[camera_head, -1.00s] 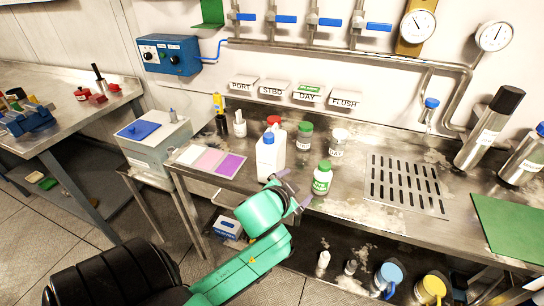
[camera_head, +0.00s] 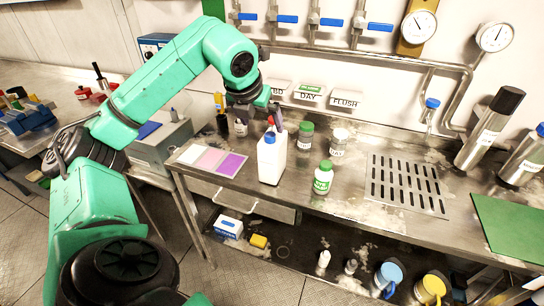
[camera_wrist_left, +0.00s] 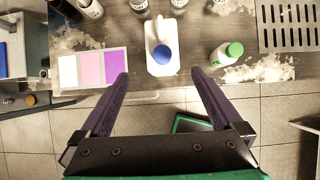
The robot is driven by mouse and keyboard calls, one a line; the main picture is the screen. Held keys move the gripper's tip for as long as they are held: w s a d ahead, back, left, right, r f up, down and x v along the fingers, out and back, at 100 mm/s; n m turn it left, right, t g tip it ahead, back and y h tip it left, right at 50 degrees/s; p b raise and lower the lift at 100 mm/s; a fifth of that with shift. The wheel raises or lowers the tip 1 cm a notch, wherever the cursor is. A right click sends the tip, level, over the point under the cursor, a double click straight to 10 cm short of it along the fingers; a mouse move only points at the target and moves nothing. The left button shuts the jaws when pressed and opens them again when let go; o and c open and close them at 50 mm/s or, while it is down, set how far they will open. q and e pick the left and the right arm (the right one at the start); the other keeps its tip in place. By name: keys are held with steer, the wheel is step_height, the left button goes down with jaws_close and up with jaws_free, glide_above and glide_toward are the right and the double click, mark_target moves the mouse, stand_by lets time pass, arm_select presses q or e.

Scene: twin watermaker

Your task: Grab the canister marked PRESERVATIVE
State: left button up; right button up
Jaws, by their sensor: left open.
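Several containers stand on the steel bench, and I cannot read the word PRESERVATIVE on any of them. A white jug with a blue cap (camera_head: 270,160) stands upright near the front edge; it also shows in the left wrist view (camera_wrist_left: 158,24). A white bottle with a green cap and green label (camera_head: 322,180) stands to its right, also in the wrist view (camera_wrist_left: 228,53). Behind are a grey jar with a green lid (camera_head: 305,138) and a white-lidded jar (camera_head: 338,143). My right gripper is not in view.
Pink and purple colour cards (camera_head: 212,160) lie left of the jug. A drain grate (camera_head: 405,185) and a green mat (camera_head: 512,228) are to the right. Pipes and valves (camera_head: 330,48) line the wall behind. Small labelled trays (camera_head: 308,95) hang above the bench.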

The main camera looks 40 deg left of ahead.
mark_target(269, 135)
arm_select(q)
steer(key=p+x, duration=0.1)
steer(key=x, duration=0.7)
steer(key=shift+w+d, duration=0.1)
steer(key=shift+w, duration=0.15)
steer(key=shift+w+f+p, duration=0.2)
steer(key=shift+f+p, duration=0.05)
steer(key=shift+p, duration=0.35)
steer(key=p+x, duration=0.2)
steer(key=x, duration=0.2)
steer(key=shift+w, duration=0.25)
steer(key=shift+w+f, duration=0.1)
steer(key=shift+f, duration=0.15)
steer(key=shift+r, duration=0.1)
jaws_close()
